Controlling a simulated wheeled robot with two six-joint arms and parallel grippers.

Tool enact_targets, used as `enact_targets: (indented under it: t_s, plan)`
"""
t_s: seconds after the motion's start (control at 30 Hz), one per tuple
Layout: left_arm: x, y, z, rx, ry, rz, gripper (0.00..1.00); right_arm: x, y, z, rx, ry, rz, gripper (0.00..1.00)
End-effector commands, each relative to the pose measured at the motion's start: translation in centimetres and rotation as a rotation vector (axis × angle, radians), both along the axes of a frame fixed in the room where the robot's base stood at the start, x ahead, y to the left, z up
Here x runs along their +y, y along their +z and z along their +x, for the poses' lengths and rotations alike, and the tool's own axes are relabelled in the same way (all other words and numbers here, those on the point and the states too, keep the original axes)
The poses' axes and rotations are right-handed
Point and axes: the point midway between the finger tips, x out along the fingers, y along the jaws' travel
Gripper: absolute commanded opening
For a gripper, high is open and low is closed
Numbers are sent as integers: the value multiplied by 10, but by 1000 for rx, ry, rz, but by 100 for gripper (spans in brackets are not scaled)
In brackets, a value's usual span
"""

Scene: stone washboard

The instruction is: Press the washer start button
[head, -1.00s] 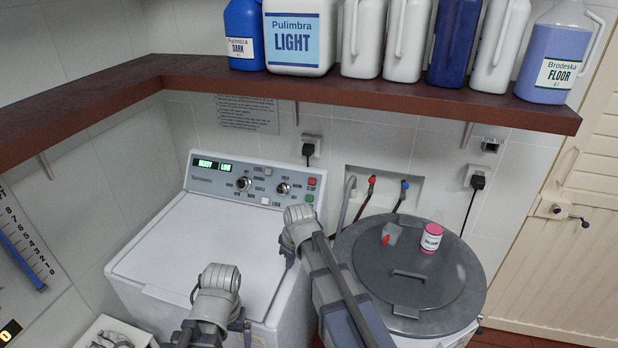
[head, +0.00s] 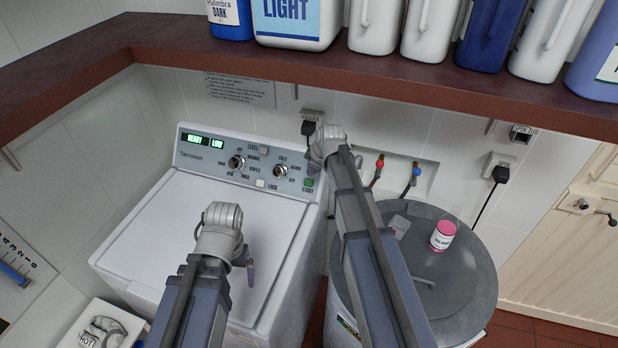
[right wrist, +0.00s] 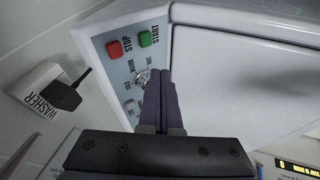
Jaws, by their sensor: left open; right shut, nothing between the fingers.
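The white washer (head: 215,225) stands with its lid down, and its grey control panel (head: 215,165) shows lit READY and LOW displays. The green START button (head: 308,183) is at the panel's right end; it also shows uncovered in the right wrist view (right wrist: 145,39), beside the red STOP button (right wrist: 114,50). In the head view STOP is hidden by my right arm. My right gripper (right wrist: 158,73) is shut and empty, its tips over the panel near a knob (right wrist: 142,77), apart from START. My left gripper (head: 250,272) is open above the lid, mostly hidden behind its wrist.
A brown shelf (head: 300,75) with several bottles overhangs the panel. A grey-lidded tub (head: 455,290) carrying a pink-and-white jar (head: 443,236) stands right of the washer. A plug labelled WASHER (right wrist: 63,95) sits on the wall near the panel.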

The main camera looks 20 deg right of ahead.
Motion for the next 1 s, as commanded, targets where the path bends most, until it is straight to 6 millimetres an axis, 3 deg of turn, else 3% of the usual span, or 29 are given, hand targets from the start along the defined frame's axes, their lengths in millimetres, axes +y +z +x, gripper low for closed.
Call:
enact_targets:
  t_s: [0.27,0.47,1.0]
  plan:
    - [0,-3,0,0,0,0,97,1,-3,1,0,0,0,0]
    - [0,-15,0,0,-3,1,97,2,-15,6,1,0,1,0]
    - [0,-86,0,1,-15,2,97,8,-86,40,1,-1,1,0]
